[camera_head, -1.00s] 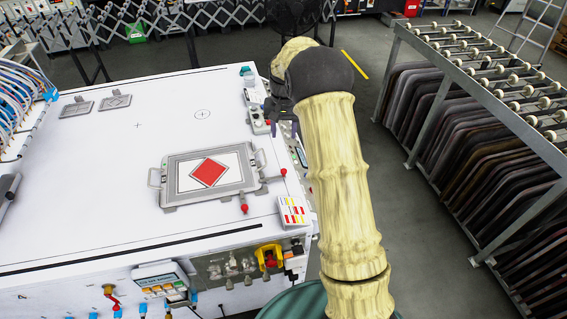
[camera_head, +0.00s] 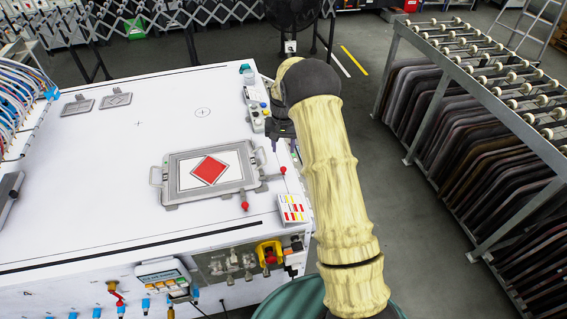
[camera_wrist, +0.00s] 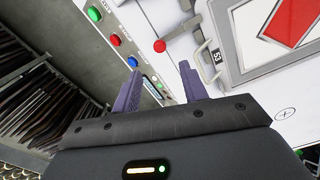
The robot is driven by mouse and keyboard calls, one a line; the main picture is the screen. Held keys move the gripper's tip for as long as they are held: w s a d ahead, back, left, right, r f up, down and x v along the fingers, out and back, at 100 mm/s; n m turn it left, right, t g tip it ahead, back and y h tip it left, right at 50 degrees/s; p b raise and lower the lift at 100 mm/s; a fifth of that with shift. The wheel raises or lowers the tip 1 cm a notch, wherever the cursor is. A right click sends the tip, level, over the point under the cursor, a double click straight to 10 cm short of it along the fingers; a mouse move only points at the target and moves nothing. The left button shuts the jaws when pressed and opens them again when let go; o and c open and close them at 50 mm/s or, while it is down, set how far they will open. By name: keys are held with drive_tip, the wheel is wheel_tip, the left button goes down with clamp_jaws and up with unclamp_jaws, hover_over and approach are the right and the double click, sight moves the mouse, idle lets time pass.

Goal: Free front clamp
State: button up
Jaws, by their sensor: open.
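The front clamp (camera_head: 244,197) is a small grey metal lever with a red knob, at the front edge of the grey frame (camera_head: 172,200) on the white table. A second red-knobbed clamp (camera_head: 272,176) stands at the frame's right side. In the wrist view a red knob (camera_wrist: 159,46) shows just beyond my fingertips, beside grey clamp metal (camera_wrist: 190,28); I cannot tell which clamp it belongs to. My gripper (camera_wrist: 159,70) is open with nothing between its purple fingers.
The frame holds a white sheet with a red diamond (camera_head: 209,170). A colour-marked card (camera_head: 292,208) lies at the front right corner. A roller rack (camera_head: 480,80) stands at right across open floor.

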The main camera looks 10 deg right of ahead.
sight(283, 168)
wheel_tip(283, 168, down, 10)
drive_tip(key=p, duration=0.2)
drive_tip(key=shift+p, duration=0.3)
drive_tip(key=shift+r, duration=0.1)
clamp_jaws()
